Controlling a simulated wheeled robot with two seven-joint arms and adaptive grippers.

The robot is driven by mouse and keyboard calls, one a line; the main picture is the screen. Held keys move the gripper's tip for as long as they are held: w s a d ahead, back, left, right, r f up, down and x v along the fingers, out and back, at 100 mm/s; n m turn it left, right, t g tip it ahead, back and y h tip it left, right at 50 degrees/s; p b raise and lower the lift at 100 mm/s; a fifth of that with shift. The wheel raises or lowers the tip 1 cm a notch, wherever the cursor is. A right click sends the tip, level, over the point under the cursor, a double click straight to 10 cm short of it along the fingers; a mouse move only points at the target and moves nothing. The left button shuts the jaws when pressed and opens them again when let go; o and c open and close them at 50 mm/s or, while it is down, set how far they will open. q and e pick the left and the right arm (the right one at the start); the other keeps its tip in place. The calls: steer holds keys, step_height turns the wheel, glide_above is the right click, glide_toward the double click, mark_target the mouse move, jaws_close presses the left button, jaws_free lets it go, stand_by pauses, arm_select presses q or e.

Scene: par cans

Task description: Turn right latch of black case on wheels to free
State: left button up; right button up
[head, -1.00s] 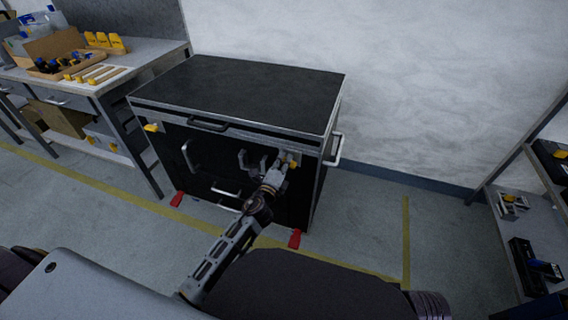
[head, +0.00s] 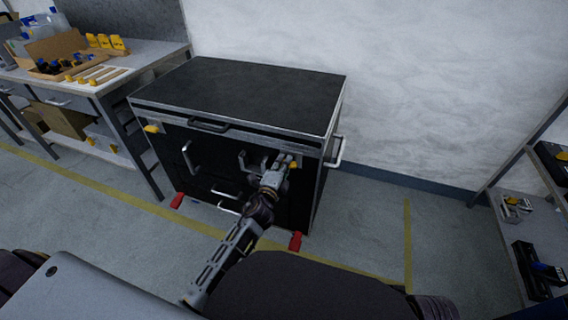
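The black case on wheels (head: 240,90) stands against the wall with its lid down. Its right latch (head: 294,164) is a small yellow piece near the top right of the front, partly hidden by my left gripper. The left latch (head: 152,128) is yellow too and sits at the front's upper left. My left gripper (head: 283,160) is at the right latch, its fingertips beside or against the yellow piece. Whether the fingers hold the latch is too small to tell. My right gripper is out of view.
Handles (head: 188,156) stick out from the case front, one close left of my gripper. A side handle (head: 337,152) juts out right. Red wheel pedals (head: 296,241) are at the floor. A workbench (head: 150,65) stands left and a shelf (head: 530,225) right.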

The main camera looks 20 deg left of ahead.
arm_select(q)
steer(key=o, duration=0.5)
steer(key=shift+c, duration=0.2)
steer(key=shift+s, duration=0.2)
steer(key=s, duration=1.1)
steer(key=shift+s+a, duration=0.25)
steer(key=shift+s, duration=0.05)
stand_by(0.8)
